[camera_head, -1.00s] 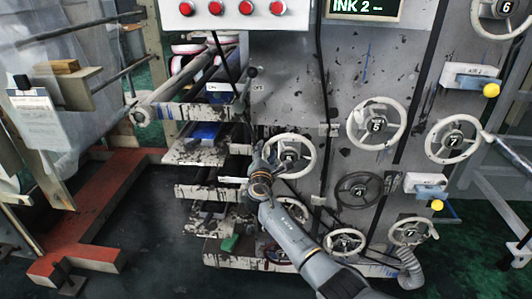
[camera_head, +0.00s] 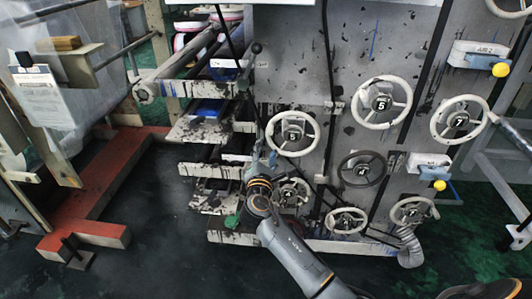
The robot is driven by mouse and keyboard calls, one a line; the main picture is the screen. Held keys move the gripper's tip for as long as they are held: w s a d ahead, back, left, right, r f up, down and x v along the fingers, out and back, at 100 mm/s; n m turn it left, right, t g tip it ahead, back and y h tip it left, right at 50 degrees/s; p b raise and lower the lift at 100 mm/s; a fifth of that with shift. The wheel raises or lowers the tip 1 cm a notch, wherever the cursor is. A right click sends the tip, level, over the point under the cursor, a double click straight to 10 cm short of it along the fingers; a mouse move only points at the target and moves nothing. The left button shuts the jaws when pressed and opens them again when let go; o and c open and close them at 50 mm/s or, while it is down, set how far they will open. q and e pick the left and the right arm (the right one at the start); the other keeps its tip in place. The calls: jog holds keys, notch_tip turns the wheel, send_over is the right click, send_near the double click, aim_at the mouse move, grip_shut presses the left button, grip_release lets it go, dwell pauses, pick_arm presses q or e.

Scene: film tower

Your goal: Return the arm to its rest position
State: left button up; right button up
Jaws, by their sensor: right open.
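My right arm comes in from the bottom edge. Its gripper (camera_head: 260,162) is open and small in the picture, below and left of the white handwheel 3 (camera_head: 292,133). It appears in front of the machine's side; I cannot tell how far it is from the panel. No object shows in it. The dark wrist with orange rings partly covers a lower handwheel (camera_head: 294,192). My left gripper is not in view.
The grey panel carries white wheels 5 (camera_head: 380,103) and 7 (camera_head: 459,120) and dark wheel 4 (camera_head: 362,169). Stained ledges (camera_head: 205,170) stick out left of the arm. A red floor beam (camera_head: 100,190) lies farther left. Dark floor (camera_head: 150,240) between is clear.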

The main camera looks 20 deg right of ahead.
dwell(0.5)
jog(key=s+a+f+m+g+y, duration=0.1)
jog(key=s+f+g+y, duration=0.1)
jog(key=f, duration=0.8)
jog(key=s+a+f+m+g+y, duration=0.1)
jog(key=s+f, duration=0.1)
jog(key=f, duration=0.8)
jog(key=s+a+f+m+g+y, duration=0.1)
jog(key=s+f+m+g+y, duration=0.1)
jog(key=s+f, duration=0.7)
jog(key=s+a+f+m+g+y, duration=0.1)
jog(key=s+f+m+g, duration=0.35)
jog(key=f, duration=0.85)
jog(key=s+f+m+g+y, duration=0.1)
jog(key=s+f+m, duration=0.2)
jog(key=s, duration=1)
jog(key=s+a+f+m+g+y, duration=0.1)
jog(key=s+f+m, duration=0.3)
jog(key=s+f, duration=0.4)
jog(key=s+f+m+g+y, duration=0.1)
jog(key=s+f+m+g, duration=0.2)
jog(key=s, duration=1.6)
notch_tip(320, 180, down, 3)
jog(key=shift+a+r, duration=0.1)
jog(key=shift+a, duration=0.25)
jog(key=shift+s+m, duration=0.15)
jog(key=shift+m, duration=0.1)
jog(key=shift+c, duration=0.5)
jog(key=shift+s, duration=0.1)
